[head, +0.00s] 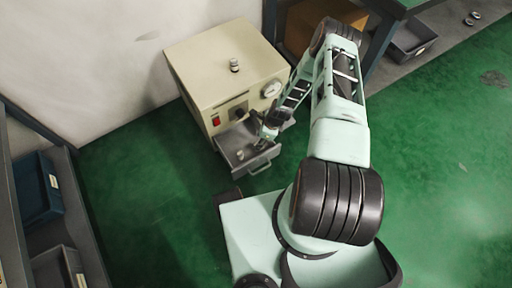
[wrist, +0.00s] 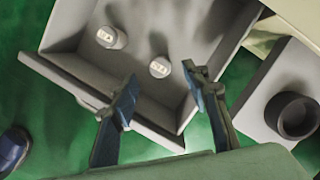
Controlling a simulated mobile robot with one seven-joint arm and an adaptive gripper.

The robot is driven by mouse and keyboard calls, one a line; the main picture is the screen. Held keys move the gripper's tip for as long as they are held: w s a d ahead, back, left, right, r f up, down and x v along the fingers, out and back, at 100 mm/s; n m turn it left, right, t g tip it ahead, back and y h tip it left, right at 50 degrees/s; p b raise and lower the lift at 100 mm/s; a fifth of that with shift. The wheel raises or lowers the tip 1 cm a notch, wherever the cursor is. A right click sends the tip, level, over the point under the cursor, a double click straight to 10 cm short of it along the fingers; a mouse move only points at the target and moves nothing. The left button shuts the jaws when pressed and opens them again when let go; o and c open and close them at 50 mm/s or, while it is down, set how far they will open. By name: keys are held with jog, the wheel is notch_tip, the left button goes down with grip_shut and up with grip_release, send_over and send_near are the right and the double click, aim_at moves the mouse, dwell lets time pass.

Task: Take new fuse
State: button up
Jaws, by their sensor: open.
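An open grey drawer (head: 263,163) sticks out from the front of a beige machine (head: 215,70); it also shows in the wrist view (wrist: 90,108). Two small whitish cylinders, which look like fuses, are in the drawer in the wrist view: one at the left (wrist: 106,37) and one nearer the middle (wrist: 160,68). In the head view one small pale piece (head: 241,155) shows in the drawer. My gripper (wrist: 160,88) is open and empty, its fingers over the drawer's front part. The middle fuse lies beyond the gap between the fingertips; the gripper (head: 265,137) partly hides the drawer in the head view.
A small cylinder (head: 234,65) stands on the machine's top. The front has a red switch (head: 216,121), a dark knob (head: 239,114) and a gauge (head: 271,89). In the wrist view a dark round socket (wrist: 291,115) sits on a grey block right of the drawer. Shelving stands left.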

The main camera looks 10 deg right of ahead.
aim_at(256, 143)
jog(key=b+x, duration=0.2)
jog(key=x, duration=0.3)
jog(key=shift+a+f, duration=0.15)
jog(key=shift+w, duration=0.1)
grip_shut()
